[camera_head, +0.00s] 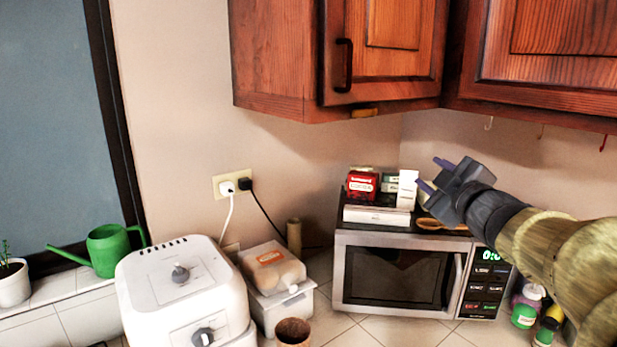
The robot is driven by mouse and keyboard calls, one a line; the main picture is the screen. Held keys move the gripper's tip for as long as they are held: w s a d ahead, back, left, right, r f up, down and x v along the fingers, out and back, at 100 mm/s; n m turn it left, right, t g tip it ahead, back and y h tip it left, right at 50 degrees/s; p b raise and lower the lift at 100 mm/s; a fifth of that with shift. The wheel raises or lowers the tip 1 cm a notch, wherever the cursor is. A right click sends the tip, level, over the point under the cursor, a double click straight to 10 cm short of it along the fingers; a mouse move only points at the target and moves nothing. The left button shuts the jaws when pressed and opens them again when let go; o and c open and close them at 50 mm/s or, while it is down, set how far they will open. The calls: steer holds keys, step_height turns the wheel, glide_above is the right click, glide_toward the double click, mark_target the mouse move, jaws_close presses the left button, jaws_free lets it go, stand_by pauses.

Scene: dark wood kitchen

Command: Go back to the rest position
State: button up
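My gripper (432,176) is at the right, in front of the wall and above the microwave (398,278). It points left and slightly up. Its two purple fingers are apart with nothing between them. My arm reaches in from the lower right edge and hides part of the wall and of the area right of the microwave. Below and left of the gripper, small boxes, one of them red (362,186), and a wooden spoon (441,224) are on top of the microwave.
Wooden cabinets (376,50) hang above, one with a dark handle. A white appliance (182,290), a bread package (272,268) and a brown cup (293,332) are on the tiled counter. A green watering can (106,250) is at left. Bottles (526,305) stand right of the microwave.

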steer(key=s+a+f+m+g+h, duration=0.1)
steer(key=s+f+m+g+h, duration=0.2)
steer(key=f, duration=0.7)
steer(key=s+a+f+m+g+h, duration=0.1)
steer(key=f+m+g, duration=0.35)
steer(key=f, duration=0.55)
steer(key=s+a+f+m+g, duration=0.2)
steer(key=s+a+f+g, duration=0.1)
steer(key=s+f, duration=0.4)
steer(key=s+a+f+m+g+y+p, duration=0.1)
steer(key=s+a+f+g, duration=0.3)
steer(key=s+f, duration=0.4)
steer(key=shift+s+f+m+g, duration=0.2)
steer(key=shift+s+m+g, duration=0.25)
steer(key=shift+s+m, duration=0.5)
steer(key=shift+c, duration=0.6)
